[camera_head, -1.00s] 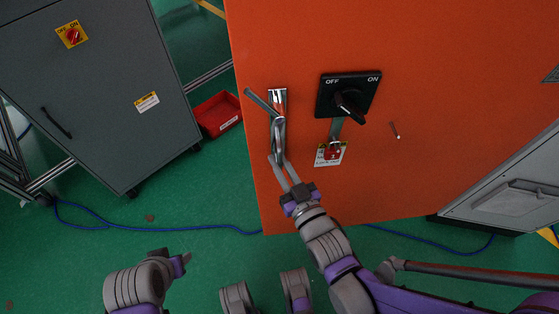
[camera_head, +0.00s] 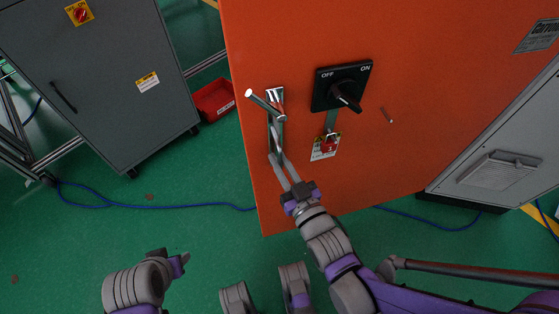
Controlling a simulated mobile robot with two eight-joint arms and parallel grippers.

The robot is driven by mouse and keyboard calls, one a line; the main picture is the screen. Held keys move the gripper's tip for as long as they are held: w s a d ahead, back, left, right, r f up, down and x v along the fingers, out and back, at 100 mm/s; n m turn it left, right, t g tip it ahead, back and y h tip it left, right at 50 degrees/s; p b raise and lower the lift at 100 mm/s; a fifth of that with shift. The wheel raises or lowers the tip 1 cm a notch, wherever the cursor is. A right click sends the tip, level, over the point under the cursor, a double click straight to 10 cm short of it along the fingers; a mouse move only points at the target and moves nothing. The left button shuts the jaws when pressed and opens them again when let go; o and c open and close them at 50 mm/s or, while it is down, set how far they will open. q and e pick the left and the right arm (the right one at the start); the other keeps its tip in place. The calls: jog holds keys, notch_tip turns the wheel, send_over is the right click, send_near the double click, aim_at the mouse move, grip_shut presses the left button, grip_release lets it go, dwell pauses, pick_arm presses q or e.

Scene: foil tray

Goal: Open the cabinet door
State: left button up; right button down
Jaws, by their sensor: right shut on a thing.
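The orange cabinet door (camera_head: 300,190) fills the upper middle of the head view. Its metal handle (camera_head: 266,105) is near the door's left edge, with the lever standing out from its plate and slanting up to the left. My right gripper (camera_head: 279,145) reaches up from below and is shut on the handle, near the lever's right end. The fingers partly hide the lower part of the handle. I see no clear gap at the door's left edge. My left gripper (camera_head: 181,262) is low at left, away from the door; its finger opening does not show clearly.
A black OFF/ON switch (camera_head: 342,87) and a red padlock (camera_head: 329,142) with a tag are right of the handle. A grey cabinet (camera_head: 110,110) and a red bin (camera_head: 214,100) stand at left. A blue cable (camera_head: 150,205) crosses the green floor. A light grey cabinet is at right.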

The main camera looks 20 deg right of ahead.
pick_arm(q)
jog(key=shift+s, duration=0.1)
pick_arm(e)
jog(key=shift+s, duration=0.1)
jog(key=c, duration=1.2)
grip_release()
jog(key=shift+o, duration=0.2)
